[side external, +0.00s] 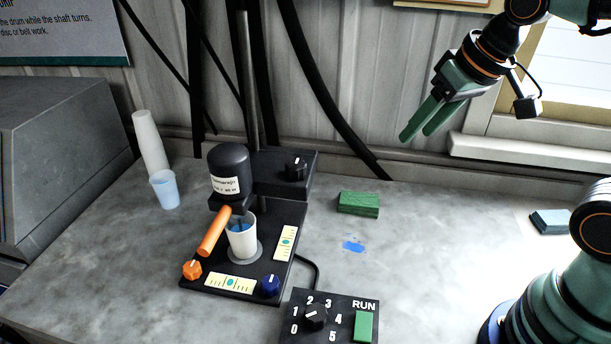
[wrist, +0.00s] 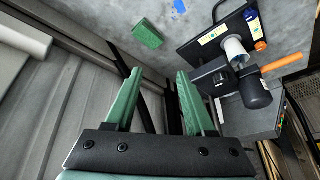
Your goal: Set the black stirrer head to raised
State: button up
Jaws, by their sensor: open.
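The black stirrer head (side external: 229,170) with a white label sits on a vertical grey post (side external: 248,80) above a black base (side external: 205,283). It hangs low, just over a white cup (side external: 242,240) with blue liquid, and its lower part reaches toward the cup mouth. An orange handle (side external: 212,232) sticks out at the front, slanting down. In the wrist view the stirrer head (wrist: 254,90) is at the right, with the orange handle (wrist: 283,63) beside it. My gripper (side external: 422,125) is open and empty, high at the upper right, well away from the stirrer. Its green fingers show in the wrist view (wrist: 157,95).
A control box (side external: 340,332) with a dial and green RUN switch stands in front. A green block (side external: 358,203) lies right of the column, near a blue spill (side external: 353,246). Stacked cups (side external: 150,143) and a blue cup (side external: 164,189) stand left. The bench at right is mostly clear.

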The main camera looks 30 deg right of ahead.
jog(key=w+a+r+m+g, duration=0.1)
jog(key=w+a+r+m, duration=0.3)
jog(key=a, duration=0.5)
jog(key=m+g+y, duration=0.1)
jog(key=m+g, duration=0.2)
jog(key=m, duration=0.1)
send_near(214, 229)
jog(key=f, duration=0.5)
jog(key=w+a+f, duration=0.1)
jog(key=f, duration=0.2)
jog(key=shift+f, duration=0.25)
grip_shut()
